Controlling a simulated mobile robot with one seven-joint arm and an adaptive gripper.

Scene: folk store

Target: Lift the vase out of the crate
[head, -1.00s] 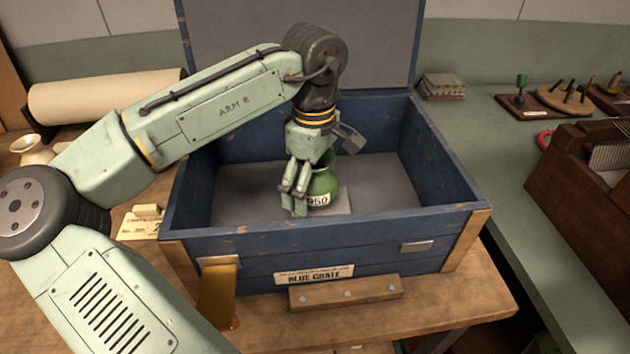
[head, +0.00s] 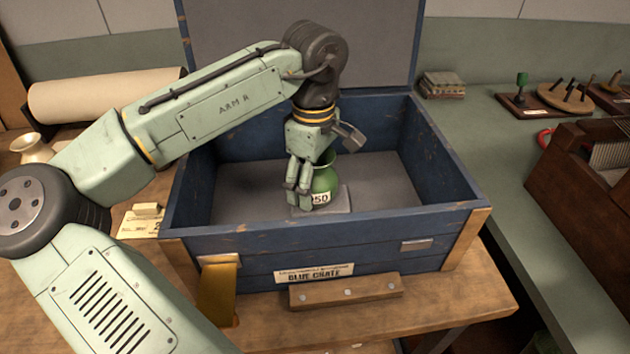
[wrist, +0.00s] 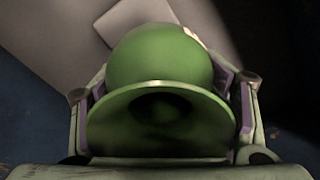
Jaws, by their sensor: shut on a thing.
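The green vase (head: 325,181) with a white label reading "950" or similar stands upright inside the blue crate (head: 330,237). It appears to rest on a small grey pad (head: 341,200) on the crate floor; I cannot tell whether its base touches. My gripper (head: 300,186) reaches down into the crate and is shut on the vase, its fingers covering the vase's left side in the head view. In the wrist view the vase's flared mouth and round body (wrist: 160,60) fill the middle, between the two fingers (wrist: 162,118) on either side.
The crate's lid (head: 300,40) stands open at the back. Its walls surround my gripper, with bare floor to the right of the vase. A paper roll (head: 105,95) and a small cream vase (head: 33,148) lie left; a wooden rack (head: 580,185) stands right.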

